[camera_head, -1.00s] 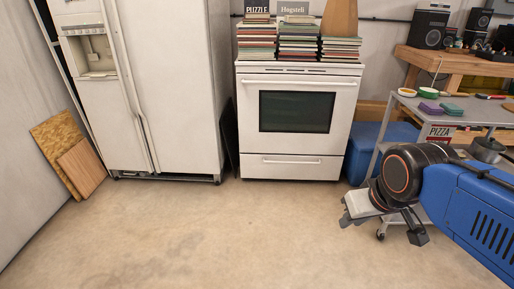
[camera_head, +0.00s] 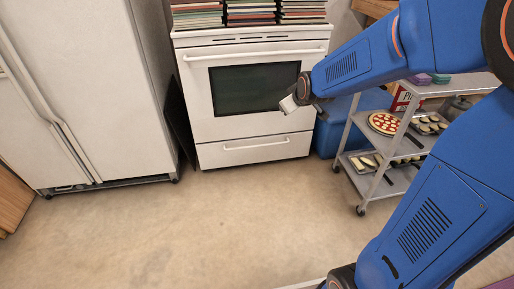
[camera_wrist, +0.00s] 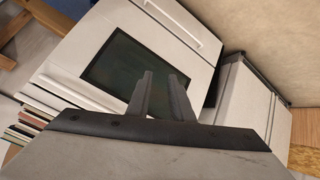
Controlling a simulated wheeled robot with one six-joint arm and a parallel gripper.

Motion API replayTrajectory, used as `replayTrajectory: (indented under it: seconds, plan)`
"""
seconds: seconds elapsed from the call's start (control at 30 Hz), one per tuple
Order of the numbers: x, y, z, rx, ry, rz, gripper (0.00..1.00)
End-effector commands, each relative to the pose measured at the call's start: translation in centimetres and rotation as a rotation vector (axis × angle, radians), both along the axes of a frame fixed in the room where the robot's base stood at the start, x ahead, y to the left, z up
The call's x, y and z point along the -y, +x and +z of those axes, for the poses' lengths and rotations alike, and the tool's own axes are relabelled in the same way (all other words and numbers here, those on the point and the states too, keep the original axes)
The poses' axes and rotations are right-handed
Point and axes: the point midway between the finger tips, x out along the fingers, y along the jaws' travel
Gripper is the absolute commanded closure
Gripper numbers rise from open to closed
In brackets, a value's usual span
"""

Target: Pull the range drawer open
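The white range (camera_head: 195,110) stands against the wall, with its oven door and dark window closed. Its drawer (camera_head: 215,157) is the low front panel with a horizontal handle (camera_head: 256,144); it looks shut. In the wrist view the drawer handle (camera_wrist: 172,21) shows at the top, beyond the fingertips. My gripper (camera_head: 288,104) is in front of the right part of the oven door, higher than the drawer handle and apart from it. In the wrist view my gripper (camera_wrist: 163,76) shows two fingers with a gap between them, over the oven window, empty.
A white fridge (camera_head: 105,90) stands to the left. A blue bin (camera_head: 325,140) and a grey cart (camera_head: 352,115) with a pizza and trays stand to the right. Books (camera_head: 250,14) are stacked on the range. The floor in front is clear.

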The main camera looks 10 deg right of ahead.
Motion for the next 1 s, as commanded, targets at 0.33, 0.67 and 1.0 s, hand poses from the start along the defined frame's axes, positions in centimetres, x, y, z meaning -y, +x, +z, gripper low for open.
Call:
replayTrajectory:
  seconds: [0.33, 0.67, 1.0]
  plan:
    - [-1.0, 10.9, -5.6, 0.143, -0.124, 0.095, 0.80]
    - [-2.0, 19.0, -12.3, 0.285, -0.261, 0.166, 0.80]
    - [-2.8, 24.7, -20.6, 0.424, -0.422, 0.219, 0.80]
